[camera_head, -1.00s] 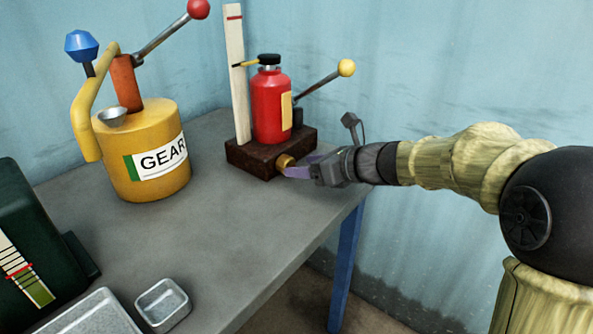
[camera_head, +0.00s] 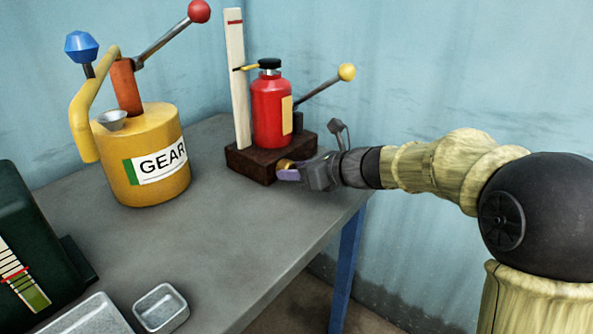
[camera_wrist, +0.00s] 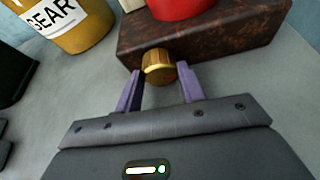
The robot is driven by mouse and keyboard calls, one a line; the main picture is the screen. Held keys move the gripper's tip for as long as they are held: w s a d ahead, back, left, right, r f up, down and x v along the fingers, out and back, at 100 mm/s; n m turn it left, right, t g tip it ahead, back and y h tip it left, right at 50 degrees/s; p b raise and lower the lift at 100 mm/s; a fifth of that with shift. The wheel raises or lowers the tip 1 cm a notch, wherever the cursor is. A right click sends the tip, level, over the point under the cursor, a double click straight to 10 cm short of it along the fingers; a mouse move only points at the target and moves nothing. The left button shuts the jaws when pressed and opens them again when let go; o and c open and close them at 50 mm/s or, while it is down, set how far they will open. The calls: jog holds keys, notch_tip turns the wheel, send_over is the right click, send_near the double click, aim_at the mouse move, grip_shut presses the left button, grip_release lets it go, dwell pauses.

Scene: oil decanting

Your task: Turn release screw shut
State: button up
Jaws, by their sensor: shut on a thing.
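The release screw is a brass ribbed knob (camera_wrist: 158,66) on the front of a dark brown base block (camera_wrist: 215,30). In the head view the knob (camera_head: 286,163) is partly hidden by my gripper (camera_head: 288,173). A red bottle-shaped jack (camera_head: 270,112) with a black cap stands upright on the block. In the wrist view the purple fingers of my gripper (camera_wrist: 159,74) are on either side of the knob, shut on it.
A yellow GEAR can (camera_head: 150,180) with a red-knobbed lever stands to the left. A pale upright post (camera_head: 238,95) and a yellow-knobbed lever (camera_head: 322,84) flank the jack. A small metal tray (camera_head: 161,308) lies at the table's front. The middle table is clear.

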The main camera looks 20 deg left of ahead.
jog(key=shift+f+b, duration=0.1)
jog(key=shift+b, duration=0.2)
jog(key=n+t+b, duration=0.1)
jog(key=b, duration=0.2)
jog(key=n+t+b, duration=0.1)
jog(key=n+b, duration=0.1)
jog(key=b, duration=0.1)
jog(key=shift+s+f+h+b, duration=0.2)
jog(key=shift+f+h+b, duration=0.1)
jog(key=shift+h+b, duration=0.1)
jog(key=shift+a+n+t+b, duration=0.1)
jog(key=shift+n+t+b, duration=0.6)
jog(key=shift+b, duration=0.55)
jog(key=shift+r+n+b, duration=0.2)
jog(key=shift+n+b, duration=0.2)
jog(key=shift+b, duration=0.1)
jog(key=o, duration=1)
jog(key=shift+s, duration=0.1)
jog(key=shift+r+p, duration=0.2)
jog(key=shift+p, duration=0.3)
